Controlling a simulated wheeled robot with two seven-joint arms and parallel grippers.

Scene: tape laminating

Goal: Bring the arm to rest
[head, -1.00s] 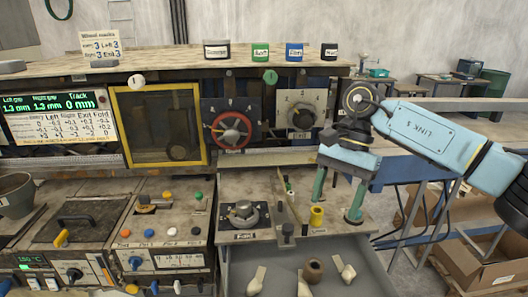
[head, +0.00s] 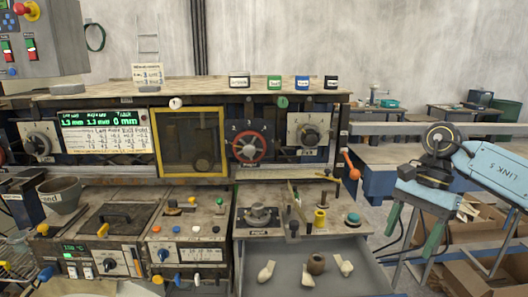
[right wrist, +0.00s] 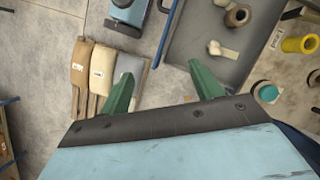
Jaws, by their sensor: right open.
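My right arm comes in from the right in the head view. Its light blue link leads to a dark wrist, and the right gripper (head: 413,228) points down with two green fingers spread apart. It is empty and hangs to the right of the open drawer and the machine bench. In the right wrist view the green fingers (right wrist: 160,88) are wide apart with nothing between them. Below them show the floor and the drawer edge. My left gripper is in neither view.
The open grey drawer (head: 370,279) holds several pale scoop-like pieces and a brown ring (head: 316,264). A yellow cylinder (head: 320,218) and a teal-topped button (head: 353,219) stand on the bench. An orange-knobbed lever (head: 353,173) juts out near my right arm. Cardboard boxes (head: 490,275) lie at the right.

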